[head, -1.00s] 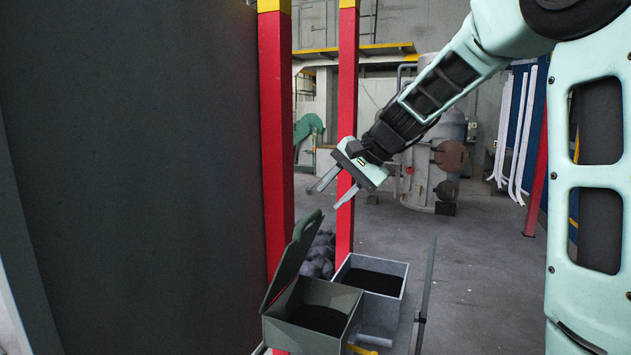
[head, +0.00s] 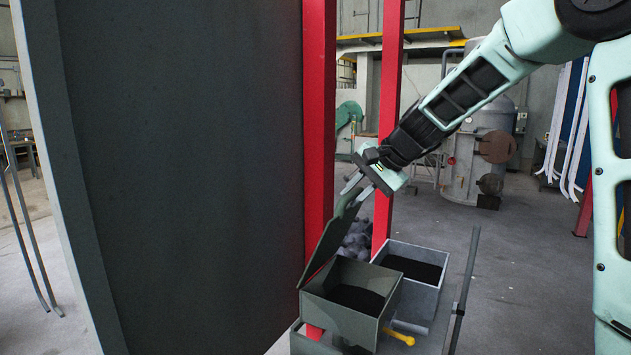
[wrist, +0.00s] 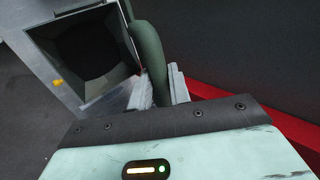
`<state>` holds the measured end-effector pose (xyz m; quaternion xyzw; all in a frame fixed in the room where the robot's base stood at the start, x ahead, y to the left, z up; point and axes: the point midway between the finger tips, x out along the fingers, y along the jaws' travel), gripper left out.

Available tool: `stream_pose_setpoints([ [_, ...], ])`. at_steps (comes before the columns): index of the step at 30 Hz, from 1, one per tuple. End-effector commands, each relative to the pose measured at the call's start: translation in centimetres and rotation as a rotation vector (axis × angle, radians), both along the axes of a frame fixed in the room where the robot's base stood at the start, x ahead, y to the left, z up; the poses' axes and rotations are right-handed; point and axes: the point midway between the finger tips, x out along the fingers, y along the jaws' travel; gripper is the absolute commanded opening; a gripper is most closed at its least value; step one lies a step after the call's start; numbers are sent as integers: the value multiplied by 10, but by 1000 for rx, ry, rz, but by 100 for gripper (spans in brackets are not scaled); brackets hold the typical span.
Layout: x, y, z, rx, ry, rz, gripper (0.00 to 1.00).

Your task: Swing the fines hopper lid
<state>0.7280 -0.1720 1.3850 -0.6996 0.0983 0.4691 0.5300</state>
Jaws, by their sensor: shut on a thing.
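The fines hopper (head: 338,314) is an open grey-green box with dark material inside, low in the middle of the head view. Its lid (head: 326,246) stands raised and tilted, hinged at the box's left side. My gripper (head: 353,193) is shut on the lid's handle at the lid's top end. In the wrist view, the curved green handle (wrist: 149,55) runs down between the fingers, and the dark-filled hopper opening (wrist: 85,45) shows at the upper left. The exact finger contact is partly hidden by the gripper body.
A lighter grey bin (head: 430,290) with dark contents stands right of the hopper. Red posts (head: 319,120) and a large dark panel (head: 180,150) are close on the left.

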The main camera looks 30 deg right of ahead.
Motion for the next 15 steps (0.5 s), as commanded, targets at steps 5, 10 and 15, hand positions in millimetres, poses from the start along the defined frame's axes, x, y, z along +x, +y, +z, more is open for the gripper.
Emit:
stream_pose_setpoints([
  [5, 13, 9, 10, 1, -4, 4, 0],
  [10, 27, 19, 15, 1, -5, 4, 0],
  [15, 41, 28, 18, 1, -4, 3, 0],
])
